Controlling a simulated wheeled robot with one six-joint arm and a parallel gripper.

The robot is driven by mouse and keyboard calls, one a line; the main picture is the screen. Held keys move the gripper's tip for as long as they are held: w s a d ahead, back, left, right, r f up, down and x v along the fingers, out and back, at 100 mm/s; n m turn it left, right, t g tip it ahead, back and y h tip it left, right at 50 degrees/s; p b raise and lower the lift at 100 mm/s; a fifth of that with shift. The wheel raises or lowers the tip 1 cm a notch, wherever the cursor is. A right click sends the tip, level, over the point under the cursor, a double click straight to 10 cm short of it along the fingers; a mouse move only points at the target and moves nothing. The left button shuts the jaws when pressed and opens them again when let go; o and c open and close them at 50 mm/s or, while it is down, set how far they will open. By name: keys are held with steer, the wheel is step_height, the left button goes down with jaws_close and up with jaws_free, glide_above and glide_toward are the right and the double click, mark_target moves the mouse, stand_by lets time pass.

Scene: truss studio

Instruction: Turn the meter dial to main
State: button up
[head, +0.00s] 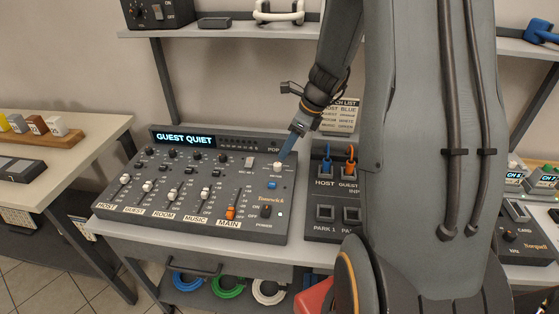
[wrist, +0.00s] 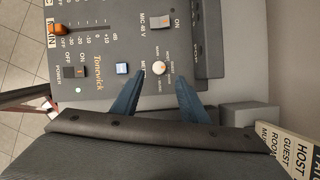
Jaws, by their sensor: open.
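The grey audio mixer (head: 120,207) stands on the table, its lit display (head: 185,139) reading "GUEST QUIET". The meter dial, a small white round knob (wrist: 159,68), sits on the mixer's panel with small labels around it. It also shows in the head view (head: 278,166), at the panel's upper right. Its pointer direction is too small to tell. My gripper (wrist: 158,85) is open, with one blue finger on each side of the knob's near side. In the head view my gripper (head: 285,155) reaches down at the knob. I cannot tell whether the fingers touch it.
A blue button (wrist: 122,68) and a power switch (wrist: 82,72) lie beside the dial. The orange MAIN fader (head: 231,212) is further left. A patch box (head: 323,230) with blue and orange plugs stands right of the mixer. Coiled cables (head: 228,287) lie on the shelf below.

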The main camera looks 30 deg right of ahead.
mark_target(278, 164)
steer(key=shift+p+x, duration=0.35)
steer(key=shift+x, duration=3.2)
steer(key=shift+s+a, duration=0.1)
jaws_close()
steer(key=shift+n, duration=0.3)
